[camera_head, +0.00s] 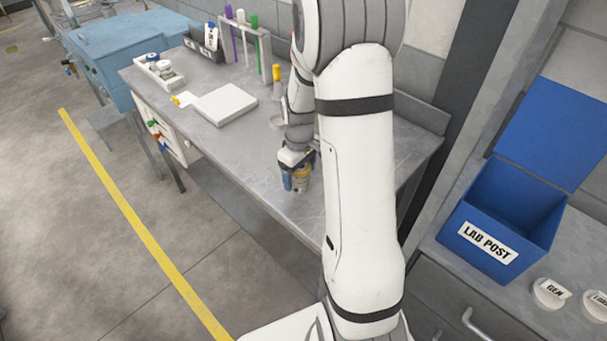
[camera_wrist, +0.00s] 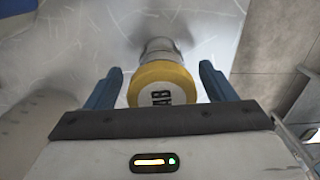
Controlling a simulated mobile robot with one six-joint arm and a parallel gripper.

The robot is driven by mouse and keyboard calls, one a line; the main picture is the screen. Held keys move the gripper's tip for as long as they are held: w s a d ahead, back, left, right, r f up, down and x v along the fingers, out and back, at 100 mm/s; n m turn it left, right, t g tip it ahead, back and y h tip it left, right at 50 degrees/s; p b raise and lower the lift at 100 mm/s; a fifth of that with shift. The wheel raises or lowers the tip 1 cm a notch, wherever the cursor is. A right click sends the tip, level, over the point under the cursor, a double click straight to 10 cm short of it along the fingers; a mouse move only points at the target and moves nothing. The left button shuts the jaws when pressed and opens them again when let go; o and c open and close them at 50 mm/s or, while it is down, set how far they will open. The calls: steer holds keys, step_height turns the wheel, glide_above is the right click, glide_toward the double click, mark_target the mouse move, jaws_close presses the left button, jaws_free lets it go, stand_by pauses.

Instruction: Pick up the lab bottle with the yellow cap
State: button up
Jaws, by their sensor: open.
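The lab bottle with the yellow cap (camera_wrist: 162,82) is between the two blue fingers of my gripper (camera_wrist: 161,68) in the wrist view. The cap faces the camera and bears dark lettering; part of the clear body shows beyond it. Gaps show between the cap and both fingers. My gripper is open. In the head view my gripper (camera_head: 296,176) is low over the front part of the metal bench, around the bottle (camera_head: 302,184), which is partly hidden by the fingers.
The metal bench (camera_head: 235,150) carries a white pad (camera_head: 225,104), a white tray with small jars (camera_head: 159,73) and a rack of coloured tubes (camera_head: 262,50). A yellow-topped item (camera_head: 277,73) stands near my arm. A blue LAB POST box (camera_head: 505,215) is at right.

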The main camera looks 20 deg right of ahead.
steer(key=shift+c, duration=0.6)
steer(key=c, duration=1)
steer(key=shift+r, duration=0.15)
